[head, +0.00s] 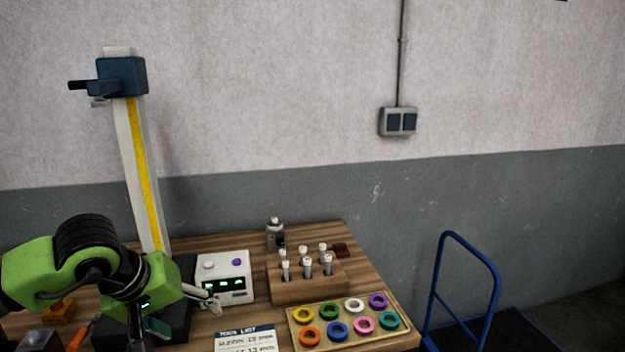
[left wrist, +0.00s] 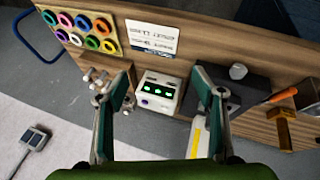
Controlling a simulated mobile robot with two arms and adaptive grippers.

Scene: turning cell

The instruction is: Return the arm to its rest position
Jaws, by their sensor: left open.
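My left arm is green and black and comes in from the left in the head view, over the left part of the wooden bench (head: 205,243). Its gripper (head: 184,318) is above the bench, in front of the white display box (head: 225,277). In the left wrist view the two fingers of the gripper (left wrist: 160,98) stand wide apart with nothing held between them. The display box (left wrist: 158,93) shows beyond the gap, apart from the fingers. My right gripper is in neither view.
A tall column gauge (head: 140,170) rises just behind my left arm. A wooden rack (head: 307,291) with several white-topped holders and a tray (head: 397,340) of coloured rings lie to the right. A tool list (head: 246,340) lies in front. A blue-handled trolley (head: 494,285) stands beyond the bench.

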